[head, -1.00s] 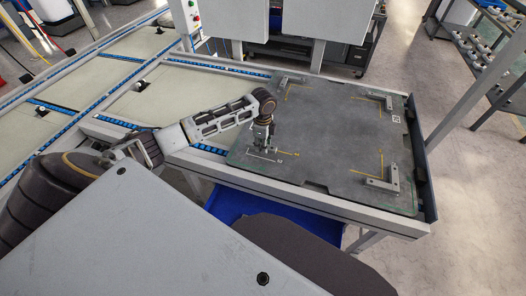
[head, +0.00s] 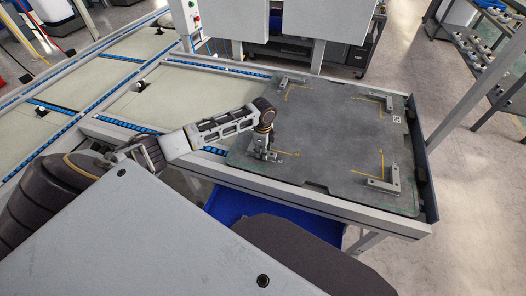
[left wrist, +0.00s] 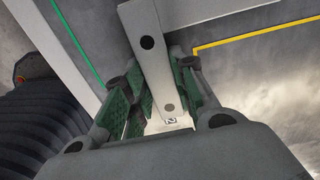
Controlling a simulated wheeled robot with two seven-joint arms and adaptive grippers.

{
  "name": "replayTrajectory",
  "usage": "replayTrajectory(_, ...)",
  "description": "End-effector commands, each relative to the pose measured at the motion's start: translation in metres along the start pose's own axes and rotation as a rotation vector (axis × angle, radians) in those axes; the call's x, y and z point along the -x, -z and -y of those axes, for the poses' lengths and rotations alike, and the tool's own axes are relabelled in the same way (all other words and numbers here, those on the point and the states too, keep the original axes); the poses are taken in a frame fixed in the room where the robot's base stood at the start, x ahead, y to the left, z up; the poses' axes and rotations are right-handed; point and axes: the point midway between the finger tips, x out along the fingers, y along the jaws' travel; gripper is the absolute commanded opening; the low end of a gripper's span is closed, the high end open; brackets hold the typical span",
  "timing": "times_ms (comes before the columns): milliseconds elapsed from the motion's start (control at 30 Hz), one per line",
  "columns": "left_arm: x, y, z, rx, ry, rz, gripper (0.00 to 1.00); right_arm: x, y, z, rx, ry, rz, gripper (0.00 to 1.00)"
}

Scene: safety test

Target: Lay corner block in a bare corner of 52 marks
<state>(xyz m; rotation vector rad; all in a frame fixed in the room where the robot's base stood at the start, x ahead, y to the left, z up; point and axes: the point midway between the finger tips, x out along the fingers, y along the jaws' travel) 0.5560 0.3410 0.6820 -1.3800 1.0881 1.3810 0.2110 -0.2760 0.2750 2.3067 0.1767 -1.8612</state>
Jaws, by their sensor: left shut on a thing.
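My left gripper (head: 265,150) is low over the near left corner of the dark plate (head: 335,130). In the left wrist view its green-padded fingers (left wrist: 157,95) are shut on a pale grey corner block (left wrist: 147,40) with round holes. In the head view the block (head: 262,156) shows partly below the fingers, at or just above the plate; contact is unclear. The other three corners hold blocks: far left (head: 290,80), far right (head: 380,96), near right (head: 384,182). My right gripper is not in view.
Yellow corner lines (head: 381,160) mark the plate. Its middle is clear. A frame rail (head: 310,196) runs along the near edge, with a blue bin (head: 235,208) below. A dark raised edge (head: 421,160) bounds the right side.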

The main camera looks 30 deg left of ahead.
Motion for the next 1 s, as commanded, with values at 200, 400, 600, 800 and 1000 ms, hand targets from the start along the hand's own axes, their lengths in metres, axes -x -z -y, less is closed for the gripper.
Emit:
replayTrajectory(200,0.0008,0.0001,0.0007,0.0,0.002,-0.001,0.0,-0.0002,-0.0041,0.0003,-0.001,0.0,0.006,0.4)
replayTrajectory(400,-0.0013,-0.0001,0.0001,0.0,0.0,0.0,0.42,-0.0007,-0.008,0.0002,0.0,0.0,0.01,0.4)
replayTrajectory(600,-0.0011,-0.0001,0.0002,0.0,0.0,0.0,0.48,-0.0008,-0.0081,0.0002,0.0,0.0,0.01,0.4)
replayTrajectory(800,-0.0006,-0.0001,0.0003,0.0,0.001,0.0,0.48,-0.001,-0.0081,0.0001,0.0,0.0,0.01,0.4)
replayTrajectory(1000,0.0082,0.0002,0.0009,0.0,0.003,-0.001,0.48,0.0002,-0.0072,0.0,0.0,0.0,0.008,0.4)
